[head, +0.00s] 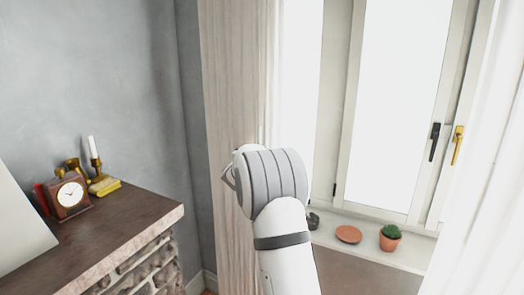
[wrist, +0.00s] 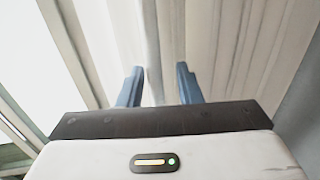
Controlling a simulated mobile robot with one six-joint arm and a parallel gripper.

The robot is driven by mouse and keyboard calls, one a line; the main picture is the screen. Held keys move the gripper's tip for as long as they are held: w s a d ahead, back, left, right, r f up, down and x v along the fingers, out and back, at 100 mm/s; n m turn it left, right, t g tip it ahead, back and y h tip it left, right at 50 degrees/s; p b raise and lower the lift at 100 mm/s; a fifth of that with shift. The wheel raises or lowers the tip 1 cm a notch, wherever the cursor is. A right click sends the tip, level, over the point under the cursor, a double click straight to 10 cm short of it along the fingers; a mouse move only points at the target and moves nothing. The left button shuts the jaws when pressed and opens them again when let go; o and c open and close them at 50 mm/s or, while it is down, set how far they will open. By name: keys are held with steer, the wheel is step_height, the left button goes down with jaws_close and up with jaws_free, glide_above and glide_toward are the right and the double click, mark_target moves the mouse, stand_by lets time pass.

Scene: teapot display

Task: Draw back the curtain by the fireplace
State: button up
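The beige curtain (head: 232,75) hangs in long vertical folds between the fireplace and the window, beside the grey wall. My gripper is mostly hidden behind my own wrist in the head view, in front of the curtain. In the wrist view my gripper (wrist: 158,84) has its two blue fingers apart and pointing at the curtain (wrist: 235,50). A pale fold edge shows between the fingers. I cannot tell whether the fingers touch the cloth. The fireplace (head: 143,262) is stone with a dark wooden mantel (head: 125,215) at the lower left.
The window (head: 395,100) has a sill with a potted cactus (head: 390,237) and a terracotta saucer (head: 348,234). A white curtain (head: 480,200) hangs at the right.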

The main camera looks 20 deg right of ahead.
steer(key=b+v, duration=0.1)
steer(key=v, duration=0.5)
steer(key=shift+s+a+b, duration=0.25)
steer(key=shift+b, duration=0.1)
steer(key=s+a+n+g+y, duration=0.1)
steer(key=s+a+n+y, duration=0.5)
steer(key=s+a+y, duration=0.75)
steer(key=s+a+f+g, duration=0.2)
steer(key=s+f+g, duration=0.1)
steer(key=s, duration=0.7)
steer(key=s+a+f+n+g+h, duration=0.1)
steer(key=s+a+f+g, duration=0.1)
steer(key=s, duration=0.8)
steer(key=s+a+f+n+g, duration=0.1)
steer(key=s+f+g, duration=0.3)
steer(key=s, duration=0.7)
step_height(320, 180, down, 3)
steer(key=shift+a+r+h, duration=0.15)
steer(key=shift+a+h, duration=0.2)
steer(key=shift+a, duration=0.35)
